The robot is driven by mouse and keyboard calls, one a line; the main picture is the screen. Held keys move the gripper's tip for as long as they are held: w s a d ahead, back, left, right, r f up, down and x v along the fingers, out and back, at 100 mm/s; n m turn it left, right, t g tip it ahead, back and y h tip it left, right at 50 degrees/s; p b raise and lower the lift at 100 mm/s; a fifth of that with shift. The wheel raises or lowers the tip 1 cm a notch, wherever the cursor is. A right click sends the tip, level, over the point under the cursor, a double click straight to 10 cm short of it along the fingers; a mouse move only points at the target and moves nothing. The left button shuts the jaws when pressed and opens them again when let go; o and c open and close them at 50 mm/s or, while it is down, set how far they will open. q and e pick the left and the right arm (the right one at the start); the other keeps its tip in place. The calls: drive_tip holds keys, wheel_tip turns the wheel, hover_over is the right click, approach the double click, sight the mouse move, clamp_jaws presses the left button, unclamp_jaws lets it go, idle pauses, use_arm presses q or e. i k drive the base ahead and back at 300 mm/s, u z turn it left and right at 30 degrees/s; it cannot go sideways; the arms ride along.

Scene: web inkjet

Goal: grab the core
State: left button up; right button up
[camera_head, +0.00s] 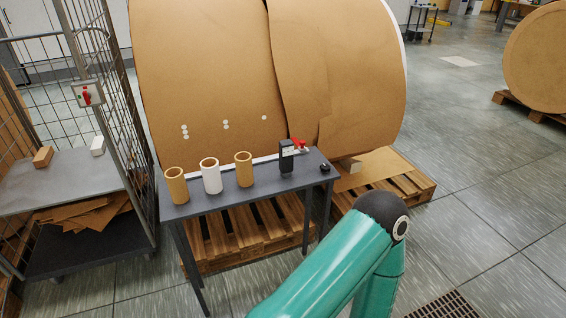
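Three hollow tubes stand upright in a row on a narrow dark grey table (255,192). They are a brown cardboard core (177,188) at the left, a white core (212,179) in the middle and a brown cardboard core (244,172) at the right. The cores stand apart from each other, with their open ends up. Neither of my grippers shows. A teal link of my arm, with a black joint, reaches in from the bottom, in front of and to the right of the table.
A black device (287,158), a red-handled tool (299,147) and a small black object (325,168) are on the table's right part. A huge brown paper roll (200,70) on a wooden pallet (400,185) stands behind. A wire cage cart (75,180) stands left.

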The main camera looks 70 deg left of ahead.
sight(243, 160)
drive_tip(key=z, duration=0.2)
drive_tip(key=i, duration=0.8)
drive_tip(key=u, duration=1.55)
drive_tip(key=i, duration=0.2)
drive_tip(key=u, duration=2.1)
drive_tip(key=k, duration=0.55)
drive_tip(key=u, duration=0.3)
drive_tip(key=i, duration=1.6)
drive_tip(key=z, duration=0.3)
